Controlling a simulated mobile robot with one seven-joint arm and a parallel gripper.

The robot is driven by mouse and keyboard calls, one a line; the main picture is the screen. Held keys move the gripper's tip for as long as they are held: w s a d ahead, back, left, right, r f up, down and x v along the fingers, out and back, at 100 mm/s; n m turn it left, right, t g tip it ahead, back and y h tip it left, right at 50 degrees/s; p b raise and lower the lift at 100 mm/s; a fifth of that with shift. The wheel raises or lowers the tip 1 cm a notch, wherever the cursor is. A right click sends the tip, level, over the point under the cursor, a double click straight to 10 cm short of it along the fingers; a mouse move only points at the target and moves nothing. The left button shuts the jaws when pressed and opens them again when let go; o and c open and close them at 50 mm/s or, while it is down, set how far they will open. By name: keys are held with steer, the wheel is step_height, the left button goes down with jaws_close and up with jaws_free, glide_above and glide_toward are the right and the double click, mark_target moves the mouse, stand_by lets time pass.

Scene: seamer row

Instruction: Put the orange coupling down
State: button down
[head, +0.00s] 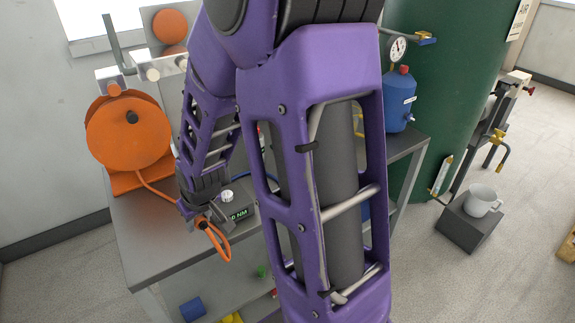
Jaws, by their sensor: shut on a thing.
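The orange coupling (204,222) is held at the tip of my gripper (203,217). It is small here, and the jaws partly hide it. An orange hose loop (224,245) hangs beside the coupling. My gripper is shut on the coupling, over the front part of the grey bench top (149,238). I cannot tell whether the coupling touches the bench. My purple arm covers the middle of the view and hides much of the bench.
An orange hose reel (127,130) stands at the bench's back left, with hose running toward my gripper. A torque tester (237,213) with a lit display sits just right of my gripper. A blue tank (399,105) stands at the right. Bare bench lies left of my gripper.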

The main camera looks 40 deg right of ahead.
mark_target(146, 253)
steer(key=shift+s+a+f+n, duration=0.15)
steer(key=shift+a+n, duration=0.1)
steer(key=shift+n, duration=0.05)
steer(key=shift+s+a+f+n+g+y, duration=0.2)
steer(key=shift+s+a+f+n+g, duration=0.15)
steer(key=shift+n, duration=0.25)
steer(key=shift+s+a+f+n+g+y, duration=0.1)
steer(key=shift+s+a+n+g+y, duration=0.1)
steer(key=shift+n+g, duration=0.35)
steer(key=a+n+h, duration=0.1)
steer(key=n+h, duration=0.2)
steer(key=n, duration=0.3)
steer(key=w+a+r+n+t+h+p, duration=0.1)
steer(key=n+h, duration=0.2)
steer(key=n, duration=0.4)
steer(key=w+a+n+h+p, duration=0.1)
steer(key=n+h, duration=0.2)
steer(key=n, duration=0.4)
steer(key=shift+w+a+r+t, duration=0.25)
steer(key=shift+a+r+t, duration=0.05)
steer(key=shift+a+r, duration=0.1)
steer(key=w+a+r+n+t+y, duration=0.2)
steer(key=w+a+r+n+t, duration=0.25)
steer(key=a+n+t, duration=0.3)
steer(key=shift+m+g, duration=0.25)
steer(key=shift+m, duration=0.25)
steer(key=f, duration=1)
steer(key=shift+w+a, duration=0.3)
steer(key=shift+a, duration=0.05)
